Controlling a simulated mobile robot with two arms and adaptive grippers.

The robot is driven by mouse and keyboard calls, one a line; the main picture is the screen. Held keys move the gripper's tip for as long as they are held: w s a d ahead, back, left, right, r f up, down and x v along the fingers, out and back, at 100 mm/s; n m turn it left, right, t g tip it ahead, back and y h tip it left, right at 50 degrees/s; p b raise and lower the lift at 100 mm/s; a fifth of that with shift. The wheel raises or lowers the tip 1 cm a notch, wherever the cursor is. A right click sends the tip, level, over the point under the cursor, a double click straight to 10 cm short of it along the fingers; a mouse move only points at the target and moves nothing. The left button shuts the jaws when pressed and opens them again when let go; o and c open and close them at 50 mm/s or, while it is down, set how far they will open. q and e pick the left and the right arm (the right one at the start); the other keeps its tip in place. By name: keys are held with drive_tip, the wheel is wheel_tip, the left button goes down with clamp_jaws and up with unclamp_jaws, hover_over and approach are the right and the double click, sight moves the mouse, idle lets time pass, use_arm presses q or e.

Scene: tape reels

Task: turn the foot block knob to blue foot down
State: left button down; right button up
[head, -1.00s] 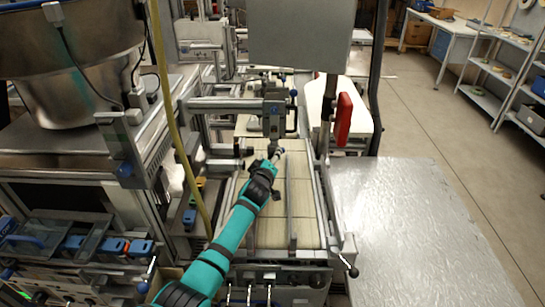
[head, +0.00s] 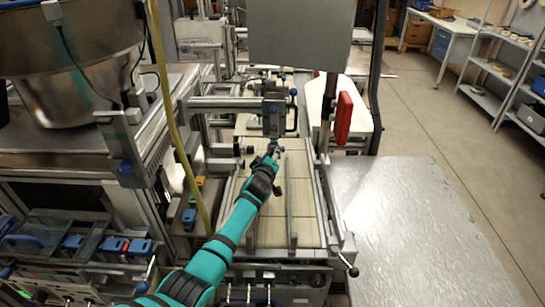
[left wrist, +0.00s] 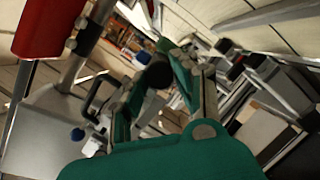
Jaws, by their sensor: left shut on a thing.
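The grey foot block (head: 275,115) hangs from a horizontal beam above the tiled conveyor bed. My left gripper (head: 272,151) reaches up from the lower left to just under this block. In the left wrist view my left gripper (left wrist: 160,88) has its two teal fingers on either side of a round black knob (left wrist: 156,75), and is shut on it. The knob's lower part is hidden by the fingers, and its markings cannot be read. My right gripper is not in view.
A red handle (head: 343,118) on a post stands right of the bed. A yellow hose (head: 178,125) hangs left of my arm. The beam (head: 225,104) and a grey panel (head: 300,35) are close above. The metal table (head: 420,230) at right is clear.

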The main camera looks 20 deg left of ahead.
use_arm(q)
drive_tip(key=shift+m, duration=0.3)
drive_tip(key=shift+w+d+m+g+y+b, duration=0.2)
drive_tip(key=shift+m+y+b, duration=0.55)
drive_tip(key=shift+m+b, duration=1.1)
drive_tip(key=shift+s+d+m+g+y+b, duration=0.15)
drive_tip(key=shift+m+g+y+b, duration=0.45)
drive_tip(key=shift+m, duration=2.3)
drive_tip(key=shift+w+d+m+y+b, duration=0.1)
drive_tip(key=shift+m+y+b, duration=0.75)
drive_tip(key=shift+m+b, duration=1.15)
drive_tip(key=shift+m+p, duration=0.3)
drive_tip(key=shift+m, duration=0.15)
drive_tip(key=c, duration=1)
unclamp_jaws()
